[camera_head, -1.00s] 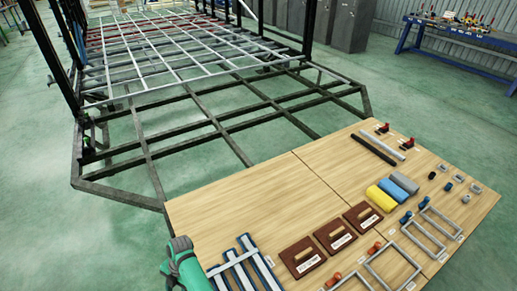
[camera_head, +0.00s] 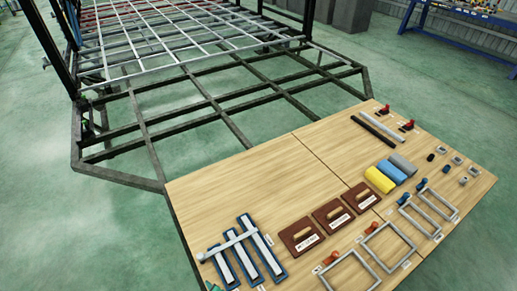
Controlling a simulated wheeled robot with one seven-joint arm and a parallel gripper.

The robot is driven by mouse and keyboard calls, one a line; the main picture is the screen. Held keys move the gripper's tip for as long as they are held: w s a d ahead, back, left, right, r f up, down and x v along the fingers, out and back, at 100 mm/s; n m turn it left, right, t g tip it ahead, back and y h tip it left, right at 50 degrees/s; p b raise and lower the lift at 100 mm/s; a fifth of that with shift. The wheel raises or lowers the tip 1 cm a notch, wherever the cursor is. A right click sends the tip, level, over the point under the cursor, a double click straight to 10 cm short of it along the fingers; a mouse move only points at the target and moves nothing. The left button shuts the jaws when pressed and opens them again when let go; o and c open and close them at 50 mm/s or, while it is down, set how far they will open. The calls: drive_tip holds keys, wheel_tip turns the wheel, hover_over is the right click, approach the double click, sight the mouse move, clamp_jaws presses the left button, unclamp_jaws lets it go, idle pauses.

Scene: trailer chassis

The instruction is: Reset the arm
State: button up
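My gripper is not in view. Only a small green bit shows at the bottom edge, left of the blue-edged tools; it may be part of my arm. The wooden table (camera_head: 240,185) fills the lower right. I cannot tell the arm's pose or whether the gripper holds anything.
On the table lie blue-edged tools (camera_head: 262,250) with a grey bar across, brown floats (camera_head: 301,236), yellow (camera_head: 380,180) and blue rolls, and grey clamp frames (camera_head: 388,246). The dark trailer chassis (camera_head: 200,118) stands behind. The table's left part is bare. Green floor is open at left.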

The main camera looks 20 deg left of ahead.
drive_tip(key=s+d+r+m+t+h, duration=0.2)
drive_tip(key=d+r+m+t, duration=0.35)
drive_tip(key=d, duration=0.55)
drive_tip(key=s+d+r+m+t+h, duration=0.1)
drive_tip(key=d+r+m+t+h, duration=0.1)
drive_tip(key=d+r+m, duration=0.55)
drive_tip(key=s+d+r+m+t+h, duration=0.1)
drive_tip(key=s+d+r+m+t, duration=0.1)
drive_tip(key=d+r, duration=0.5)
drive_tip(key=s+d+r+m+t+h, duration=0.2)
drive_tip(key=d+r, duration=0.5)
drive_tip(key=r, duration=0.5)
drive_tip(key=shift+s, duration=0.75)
